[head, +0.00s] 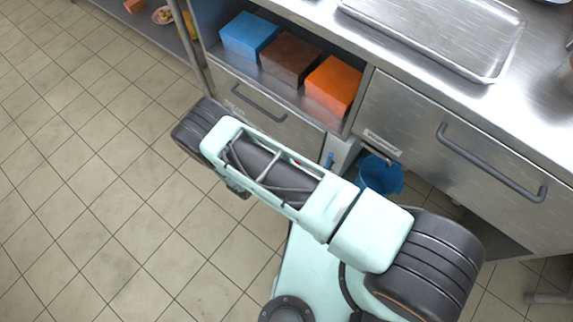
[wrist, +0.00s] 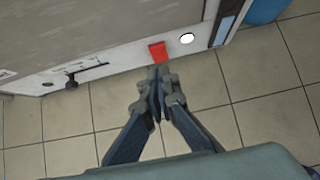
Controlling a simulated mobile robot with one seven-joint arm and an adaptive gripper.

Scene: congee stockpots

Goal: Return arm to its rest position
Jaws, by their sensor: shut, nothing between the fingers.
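My gripper (wrist: 158,98) shows in the wrist view with its two fingers together, shut and empty. I cannot tell the exact gap between the fingertips and the cabinet. In the head view my pale green arm (head: 275,180) reaches from the lower right up to the left, in front of the metal counter. The gripper cannot be made out in the head view.
A blue (head: 249,35), a brown (head: 291,61) and an orange block (head: 333,86) sit in an open shelf. A metal tray (head: 490,72) lies on the counter. A blue bucket (head: 380,176) is beneath it. The tiled floor (head: 80,190) at left is clear.

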